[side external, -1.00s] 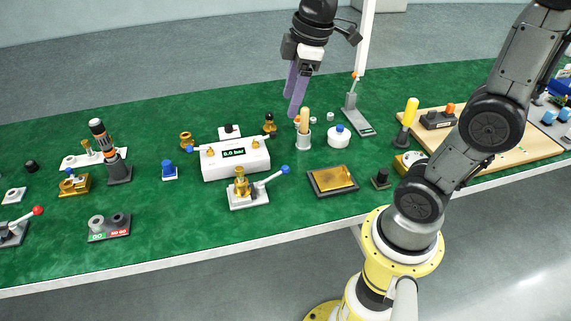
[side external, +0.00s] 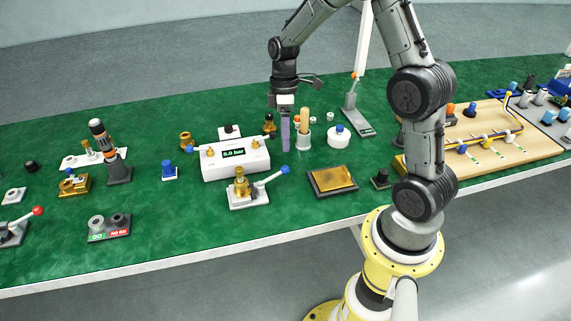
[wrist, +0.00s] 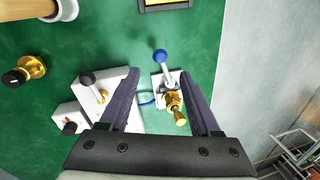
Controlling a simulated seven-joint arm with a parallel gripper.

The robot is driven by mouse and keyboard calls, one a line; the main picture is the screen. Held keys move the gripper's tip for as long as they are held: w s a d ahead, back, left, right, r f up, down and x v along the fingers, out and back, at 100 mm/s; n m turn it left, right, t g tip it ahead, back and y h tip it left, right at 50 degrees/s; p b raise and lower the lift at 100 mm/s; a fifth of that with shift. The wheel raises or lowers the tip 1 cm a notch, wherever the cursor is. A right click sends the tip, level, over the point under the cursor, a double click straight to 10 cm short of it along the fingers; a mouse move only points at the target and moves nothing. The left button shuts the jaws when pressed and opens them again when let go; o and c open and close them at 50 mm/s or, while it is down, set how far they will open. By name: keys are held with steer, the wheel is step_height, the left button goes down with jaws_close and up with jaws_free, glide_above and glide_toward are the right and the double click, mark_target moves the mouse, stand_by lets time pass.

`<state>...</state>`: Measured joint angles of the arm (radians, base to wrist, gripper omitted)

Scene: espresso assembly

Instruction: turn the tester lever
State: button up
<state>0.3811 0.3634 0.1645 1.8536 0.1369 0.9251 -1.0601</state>
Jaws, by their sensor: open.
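A white tester box (side external: 236,160) reads 0.0 bar and stands mid-table. In front of it, a fixture (side external: 249,199) holds a brass part (side external: 241,184). Its lever ends in a blue ball (side external: 285,170), pointing right. I cannot tell whether this or a small knob on the box is the tester lever. My gripper (side external: 285,148) points down with purple fingers, just above the blue ball in the side view. In the wrist view the open fingers (wrist: 161,72) frame the fixture, with the blue ball (wrist: 160,57) just past the tips. Nothing is held.
A holder with a wooden-handled tool (side external: 304,134) and a white round pot (side external: 339,136) stand right of my gripper. A dark tray (side external: 333,181) lies right of the fixture. A small brass-and-black part (side external: 269,122) stands behind. Bare green table lies in front of the tray.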

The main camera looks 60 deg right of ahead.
mark_target(285, 166)
steer(key=f, duration=0.3)
steer(key=a+f, duration=0.1)
steer(key=f, duration=0.1)
steer(key=s+f, duration=0.1)
steer(key=f, duration=0.2)
steer(key=shift+a+f, duration=0.25)
steer(key=shift+f, duration=0.05)
jaws_close()
stand_by(1.1)
